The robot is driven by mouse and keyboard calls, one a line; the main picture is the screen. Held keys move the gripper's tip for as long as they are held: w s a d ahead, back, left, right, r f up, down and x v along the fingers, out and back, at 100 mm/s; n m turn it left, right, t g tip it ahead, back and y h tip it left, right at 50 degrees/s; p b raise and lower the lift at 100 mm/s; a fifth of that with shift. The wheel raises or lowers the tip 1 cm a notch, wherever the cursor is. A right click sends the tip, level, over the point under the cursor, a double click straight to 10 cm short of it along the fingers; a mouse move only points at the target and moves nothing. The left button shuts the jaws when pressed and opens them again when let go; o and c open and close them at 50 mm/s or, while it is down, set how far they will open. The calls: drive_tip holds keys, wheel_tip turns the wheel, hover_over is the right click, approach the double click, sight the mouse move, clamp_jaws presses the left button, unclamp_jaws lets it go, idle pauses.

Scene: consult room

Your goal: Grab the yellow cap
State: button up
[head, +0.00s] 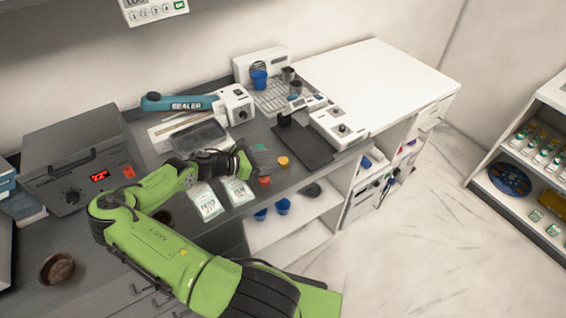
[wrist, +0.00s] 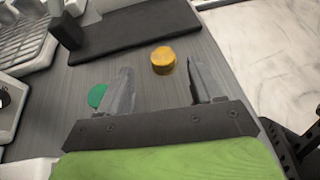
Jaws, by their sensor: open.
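The yellow cap (head: 283,161) is a small round cap on the dark counter (head: 300,182), near its front edge. In the wrist view the yellow cap (wrist: 163,60) stands upright, beyond my fingertips and between their lines, closer to the right finger. My gripper (wrist: 158,80) is open, with nothing between its fingers. In the head view my gripper (head: 256,160) hangs over the counter to the left of the yellow cap, and its fingers are hard to make out.
A flat green piece (wrist: 97,95) lies left of my left finger. A red cap (head: 265,181) sits near the counter's front edge. A dark flat mat with an upright block (wrist: 130,32) lies behind the yellow cap. White packets (head: 238,191) lie below my gripper.

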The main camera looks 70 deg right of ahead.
sight(284, 160)
drive_tip(key=x, duration=0.4)
drive_tip(key=shift+s+d+f, duration=0.1)
drive_tip(key=shift+s, duration=0.25)
drive_tip(key=shift+c, duration=0.7)
drive_tip(key=c, duration=1)
